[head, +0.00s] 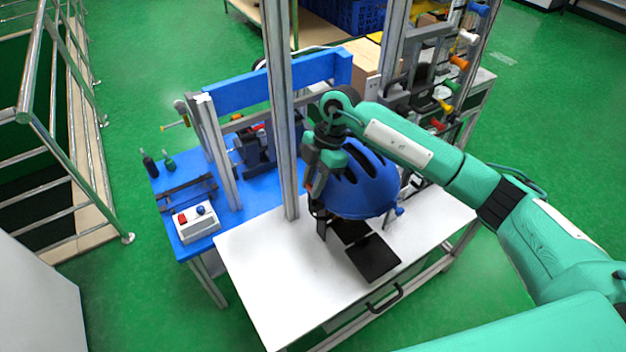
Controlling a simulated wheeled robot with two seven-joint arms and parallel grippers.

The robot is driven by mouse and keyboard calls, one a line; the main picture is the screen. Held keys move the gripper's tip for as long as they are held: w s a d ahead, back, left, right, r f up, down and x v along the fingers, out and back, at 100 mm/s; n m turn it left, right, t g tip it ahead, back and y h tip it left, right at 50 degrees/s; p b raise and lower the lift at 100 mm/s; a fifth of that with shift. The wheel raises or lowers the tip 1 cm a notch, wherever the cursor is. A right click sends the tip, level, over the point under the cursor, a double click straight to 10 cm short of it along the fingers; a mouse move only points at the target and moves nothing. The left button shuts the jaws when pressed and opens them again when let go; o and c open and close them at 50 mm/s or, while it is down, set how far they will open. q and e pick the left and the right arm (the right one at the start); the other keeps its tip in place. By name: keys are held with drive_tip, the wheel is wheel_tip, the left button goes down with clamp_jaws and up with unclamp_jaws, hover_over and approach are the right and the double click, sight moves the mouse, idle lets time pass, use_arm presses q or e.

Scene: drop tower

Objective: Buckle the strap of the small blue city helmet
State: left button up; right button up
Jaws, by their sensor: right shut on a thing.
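The blue city helmet (368,190) with dark vent slots sits raised over the white table, upright, on a stand that it mostly hides. My right gripper (320,213) points down at the helmet's left side. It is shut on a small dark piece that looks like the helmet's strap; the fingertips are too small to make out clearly. The buckle and the rest of the strap cannot be made out. My left gripper is out of view.
A black plate (374,258) lies on the white table (275,268), whose front left is bare. Grey posts (283,110) rise close left of the helmet. A blue bench (190,250) with a control box (197,225) adjoins on the left. A rack with coloured handles (458,62) stands behind.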

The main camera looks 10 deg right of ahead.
drive_tip(key=shift+f, duration=0.2)
drive_tip(key=shift+d+f+b, duration=0.15)
drive_tip(key=shift+f+b, duration=0.55)
drive_tip(key=shift+f, duration=0.45)
drive_tip(key=shift+f, duration=0.25)
drive_tip(key=o, duration=0.8)
drive_tip(key=shift+o, duration=0.2)
